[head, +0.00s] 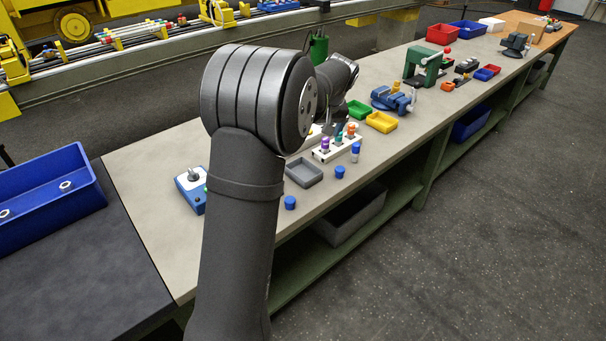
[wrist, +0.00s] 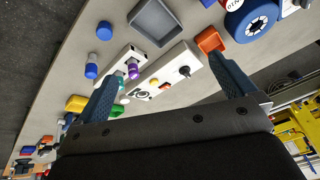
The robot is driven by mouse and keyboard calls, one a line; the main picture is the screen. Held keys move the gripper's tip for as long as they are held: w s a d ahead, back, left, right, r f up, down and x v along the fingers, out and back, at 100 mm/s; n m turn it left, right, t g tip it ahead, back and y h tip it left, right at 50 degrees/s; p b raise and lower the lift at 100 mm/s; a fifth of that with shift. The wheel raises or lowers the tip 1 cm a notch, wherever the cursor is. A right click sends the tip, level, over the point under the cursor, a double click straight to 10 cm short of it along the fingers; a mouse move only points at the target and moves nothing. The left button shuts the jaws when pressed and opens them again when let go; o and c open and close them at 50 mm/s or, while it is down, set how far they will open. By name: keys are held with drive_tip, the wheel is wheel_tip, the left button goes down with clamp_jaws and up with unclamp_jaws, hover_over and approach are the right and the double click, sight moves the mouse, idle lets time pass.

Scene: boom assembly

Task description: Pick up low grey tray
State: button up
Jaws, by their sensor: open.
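The low grey tray (head: 304,173) lies empty on the workbench near its front edge, to the right of my upper arm in the head view. In the wrist view the tray (wrist: 157,22) shows at the top, cut by the frame edge. My gripper (wrist: 163,76) is open and empty, its two blue-grey fingers wide apart. The tray lies above the fingertips in the wrist view, apart from them. In the head view my arm hides the gripper.
A white rack with coloured pegs (head: 337,147) stands beside the tray. Blue caps (head: 290,202) sit near the bench's front edge. In the wrist view, a white switch box (wrist: 165,81) lies between the fingers and an orange piece (wrist: 209,40) is by the right fingertip.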

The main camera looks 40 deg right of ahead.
sight(301, 174)
drive_tip(key=w+f+n, duration=0.2)
drive_tip(key=f, duration=0.4)
drive_tip(key=w+d+f+n, duration=0.1)
drive_tip(key=w+f, duration=0.2)
drive_tip(key=f, duration=0.4)
drive_tip(key=w+f+n, duration=0.2)
drive_tip(key=w+f, duration=0.1)
drive_tip(key=f, duration=0.4)
drive_tip(key=shift+d+f+n+y, duration=0.1)
drive_tip(key=shift+d+n+y, duration=0.2)
drive_tip(key=shift+d, duration=0.05)
drive_tip(key=shift+f, duration=0.2)
drive_tip(key=c, duration=1.1)
drive_tip(key=shift+o, duration=0.2)
drive_tip(key=shift+r, duration=0.1)
